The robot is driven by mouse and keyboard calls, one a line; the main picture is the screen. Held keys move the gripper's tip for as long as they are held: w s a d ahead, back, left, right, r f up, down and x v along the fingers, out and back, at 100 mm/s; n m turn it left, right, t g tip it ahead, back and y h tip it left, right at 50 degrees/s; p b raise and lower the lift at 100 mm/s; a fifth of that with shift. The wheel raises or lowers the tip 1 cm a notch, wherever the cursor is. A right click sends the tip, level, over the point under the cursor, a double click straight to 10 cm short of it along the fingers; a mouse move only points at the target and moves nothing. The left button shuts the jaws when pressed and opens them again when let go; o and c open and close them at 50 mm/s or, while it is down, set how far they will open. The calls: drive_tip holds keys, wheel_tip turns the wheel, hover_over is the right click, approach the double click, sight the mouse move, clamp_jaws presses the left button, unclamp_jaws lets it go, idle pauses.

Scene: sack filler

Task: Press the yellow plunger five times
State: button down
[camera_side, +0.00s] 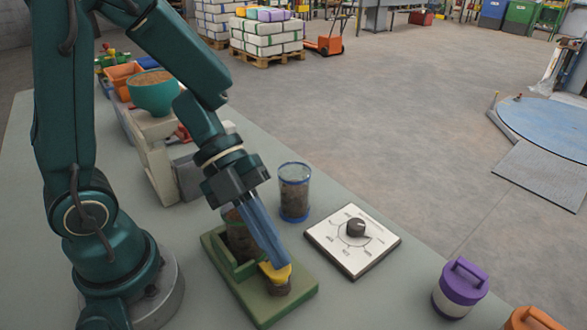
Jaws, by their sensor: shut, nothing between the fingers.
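The yellow plunger (275,273) sits on a green base (243,292) near the front of the table. My gripper (279,262) points down and its shut blue fingers end at the top of the plunger. The fingertips appear to touch the yellow top, though I cannot tell how hard or whether it is pressed down. Nothing shows between the fingers. A clear container with brown contents (236,240) stands on the base behind the fingers and is partly hidden by them.
A glass of brown material (294,190) stands behind the plunger. A white dial panel (352,240) lies to the right. A purple-lidded jar (460,287) and an orange-handled one (533,319) stand at the table's right edge. A teal bowl (153,96) sits on a stand at the back left.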

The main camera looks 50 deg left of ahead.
drive_tip(key=shift+s+a+f, duration=0.1)
drive_tip(key=shift+s+f, duration=0.05)
drive_tip(key=shift+f, duration=0.65)
idle(0.5)
drive_tip(key=shift+r, duration=0.1)
drive_tip(key=shift+a+r, duration=0.1)
drive_tip(key=shift+r, duration=1.05)
drive_tip(key=shift+r, duration=0.1)
drive_tip(key=shift+w+r, duration=0.2)
drive_tip(key=shift+r, duration=2.25)
